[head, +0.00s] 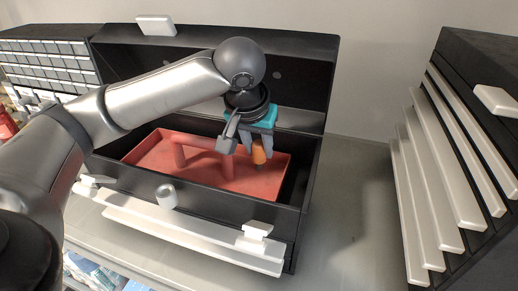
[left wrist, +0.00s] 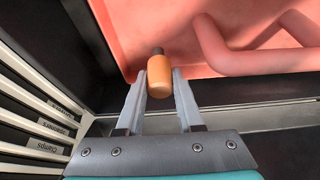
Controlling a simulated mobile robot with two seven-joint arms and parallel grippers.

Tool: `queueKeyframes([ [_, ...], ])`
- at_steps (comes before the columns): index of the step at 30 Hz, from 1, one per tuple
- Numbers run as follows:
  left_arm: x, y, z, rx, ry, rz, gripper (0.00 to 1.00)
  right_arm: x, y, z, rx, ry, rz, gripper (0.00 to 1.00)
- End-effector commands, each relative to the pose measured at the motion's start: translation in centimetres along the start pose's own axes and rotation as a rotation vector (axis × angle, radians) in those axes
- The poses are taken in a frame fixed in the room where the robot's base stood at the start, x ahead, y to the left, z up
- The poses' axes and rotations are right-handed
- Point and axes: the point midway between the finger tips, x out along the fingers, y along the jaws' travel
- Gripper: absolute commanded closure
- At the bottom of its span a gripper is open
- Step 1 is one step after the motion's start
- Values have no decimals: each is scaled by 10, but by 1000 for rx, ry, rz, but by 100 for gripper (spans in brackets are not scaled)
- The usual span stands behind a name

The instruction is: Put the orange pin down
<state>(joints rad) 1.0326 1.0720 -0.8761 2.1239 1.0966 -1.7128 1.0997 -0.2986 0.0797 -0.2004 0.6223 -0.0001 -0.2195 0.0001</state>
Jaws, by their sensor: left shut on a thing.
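The orange pin (head: 260,152) is held upright in my left gripper (head: 254,147), over the right part of the red tray (head: 262,184). The tray sits inside the open black toolbox. In the left wrist view the orange pin (left wrist: 160,77) is between the two grey fingers of my left gripper (left wrist: 160,88), with its dark tip pointing toward the red tray (left wrist: 120,62). I cannot tell whether the tip touches the tray. My right gripper is in neither view.
The tray's red handle (head: 205,146) stands just left of the gripper. The black toolbox (head: 225,211) has raised walls around the tray and an open lid behind. A black drawer cabinet (head: 475,130) stands at the right. The grey surface (head: 350,210) between them is clear.

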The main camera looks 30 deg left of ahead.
Motion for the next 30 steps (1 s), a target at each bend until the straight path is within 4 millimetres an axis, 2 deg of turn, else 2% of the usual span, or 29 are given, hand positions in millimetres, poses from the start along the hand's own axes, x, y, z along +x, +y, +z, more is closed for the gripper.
queueKeyframes([
  [1, 1, 0, -6, -1, 1, 0, 100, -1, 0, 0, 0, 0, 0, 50],
  [4, 11, 0, 2, 3, -1, -1, 100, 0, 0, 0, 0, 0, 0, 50],
  [15, 14, 0, 3, 2, 0, 0, 100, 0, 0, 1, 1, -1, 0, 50],
  [16, 14, 0, 3, 2, 0, 0, 62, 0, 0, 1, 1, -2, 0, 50],
  [23, 14, 0, 3, 2, 0, 0, 36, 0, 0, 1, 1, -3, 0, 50],
  [30, 14, 0, 3, 2, 0, 0, 34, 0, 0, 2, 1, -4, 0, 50],
])
